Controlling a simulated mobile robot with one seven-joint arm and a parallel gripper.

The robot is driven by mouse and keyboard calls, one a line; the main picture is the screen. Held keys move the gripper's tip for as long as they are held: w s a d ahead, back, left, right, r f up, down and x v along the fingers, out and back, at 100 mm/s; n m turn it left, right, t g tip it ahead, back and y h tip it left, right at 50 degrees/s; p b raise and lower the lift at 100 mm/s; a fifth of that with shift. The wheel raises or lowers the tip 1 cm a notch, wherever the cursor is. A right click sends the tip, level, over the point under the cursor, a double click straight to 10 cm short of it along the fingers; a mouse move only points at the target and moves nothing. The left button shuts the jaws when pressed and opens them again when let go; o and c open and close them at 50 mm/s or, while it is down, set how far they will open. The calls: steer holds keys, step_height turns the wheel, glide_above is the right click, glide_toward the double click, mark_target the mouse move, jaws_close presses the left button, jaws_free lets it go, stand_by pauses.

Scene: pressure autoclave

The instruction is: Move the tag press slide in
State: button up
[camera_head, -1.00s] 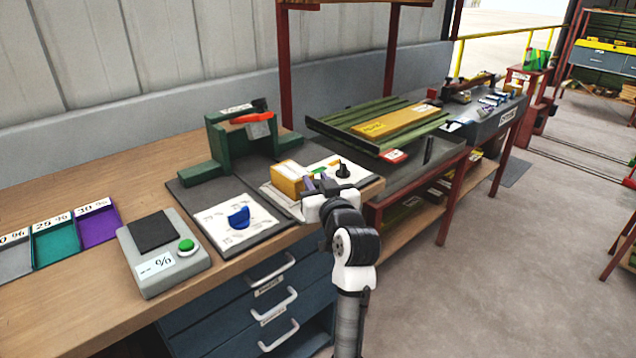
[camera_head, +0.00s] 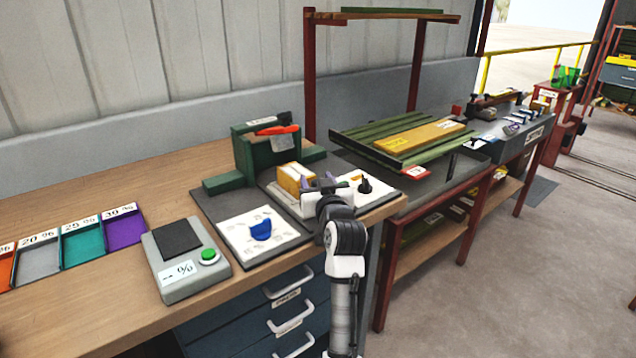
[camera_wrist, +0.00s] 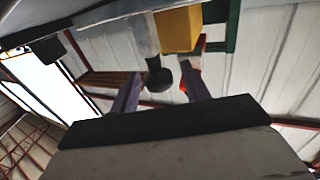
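The tag press (camera_head: 252,155) is a green frame with an orange-red lever (camera_head: 277,130), standing at the back of a dark mat. The slide in front of it carries a yellow block (camera_head: 294,178) on a pale base, pointing at the press opening. The block also shows at the top of the wrist view (camera_wrist: 178,30). My gripper (camera_head: 322,186) is at the slide's near right end, close behind the block. In the wrist view its two purple fingers (camera_wrist: 160,82) are apart.
A black knob (camera_head: 365,185) stands on a white panel right of my gripper. A white card with a blue piece (camera_head: 261,230) lies in front of the press. A grey box with a green button (camera_head: 208,256) and coloured trays (camera_head: 85,240) are left.

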steer(key=b+v, duration=0.2)
steer(key=v, duration=1.2)
steer(key=shift+a, duration=0.1)
